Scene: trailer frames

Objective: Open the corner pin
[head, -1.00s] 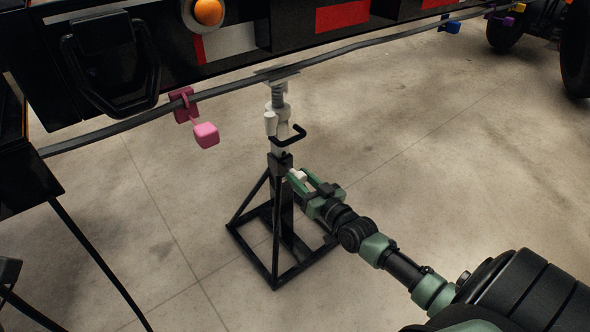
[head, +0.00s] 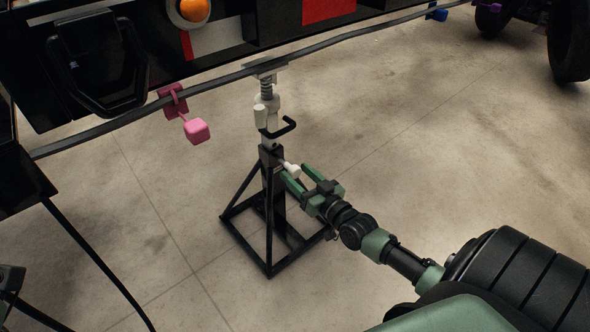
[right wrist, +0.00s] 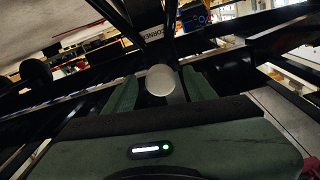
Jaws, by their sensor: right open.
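The corner pin (head: 292,170) has a pale round knob and sticks out of the upper part of a black support stand (head: 270,218). My right gripper (head: 295,172) is open, with its green fingers on either side of the knob. In the right wrist view the knob (right wrist: 160,80) shows as a pale disc between the two green fingers, with a gap on both sides. A label reading "CORNER" (right wrist: 152,33) shows behind it on the stand. My left gripper is not in view.
A white screw jack with a black crank handle (head: 281,127) tops the stand, under the trailer frame (head: 230,72). A pink block (head: 196,131) hangs from the rail to the left. Concrete floor (head: 400,150) is clear to the right.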

